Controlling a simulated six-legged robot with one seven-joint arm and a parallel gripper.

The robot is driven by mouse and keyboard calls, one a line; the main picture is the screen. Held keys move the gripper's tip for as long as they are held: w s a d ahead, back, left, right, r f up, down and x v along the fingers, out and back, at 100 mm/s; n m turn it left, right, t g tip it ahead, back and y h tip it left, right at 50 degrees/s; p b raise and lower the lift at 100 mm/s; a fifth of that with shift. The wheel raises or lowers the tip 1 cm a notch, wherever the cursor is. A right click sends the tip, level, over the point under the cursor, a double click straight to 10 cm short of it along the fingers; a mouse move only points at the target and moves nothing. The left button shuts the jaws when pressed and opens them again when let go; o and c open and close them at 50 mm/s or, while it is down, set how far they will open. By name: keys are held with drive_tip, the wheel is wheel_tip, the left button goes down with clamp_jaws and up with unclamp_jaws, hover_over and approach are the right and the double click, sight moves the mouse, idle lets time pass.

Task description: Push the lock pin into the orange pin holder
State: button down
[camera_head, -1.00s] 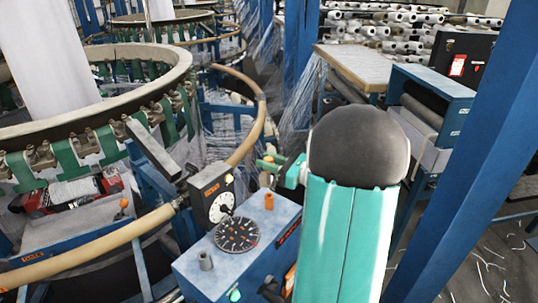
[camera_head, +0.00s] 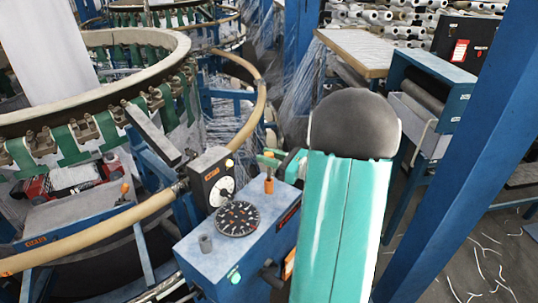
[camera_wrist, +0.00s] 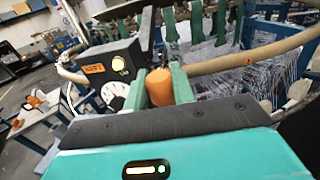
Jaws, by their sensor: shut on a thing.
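My gripper (camera_head: 268,159) is at the end of the green arm, above the blue machine box (camera_head: 222,262). The orange pin holder (camera_head: 268,187) stands upright on the box top, directly below the fingers. In the wrist view, my gripper (camera_wrist: 162,88) has its two green fingers on either side of an orange cylinder (camera_wrist: 160,90), which I take to be the lock pin. A short brownish piece shows between fingers and holder in the head view. I cannot tell how deep the pin sits in the holder.
A dial (camera_head: 237,219), a grey post (camera_head: 205,243) and a black gauge box (camera_head: 212,178) sit close to the holder. The tan loom rail (camera_head: 130,232) curves past on the left. A blue column (camera_head: 440,170) stands on the right.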

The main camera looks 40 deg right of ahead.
sight(270, 178)
drive_tip(key=shift+f, duration=0.6)
drive_tip(key=shift+f, duration=2)
drive_tip(key=c, duration=1.1)
unclamp_jaws()
drive_tip(key=shift+f, duration=0.1)
drive_tip(key=shift+s, duration=0.1)
drive_tip(key=v, duration=1.3)
drive_tip(key=shift+s, duration=0.3)
drive_tip(key=shift+d, duration=0.1)
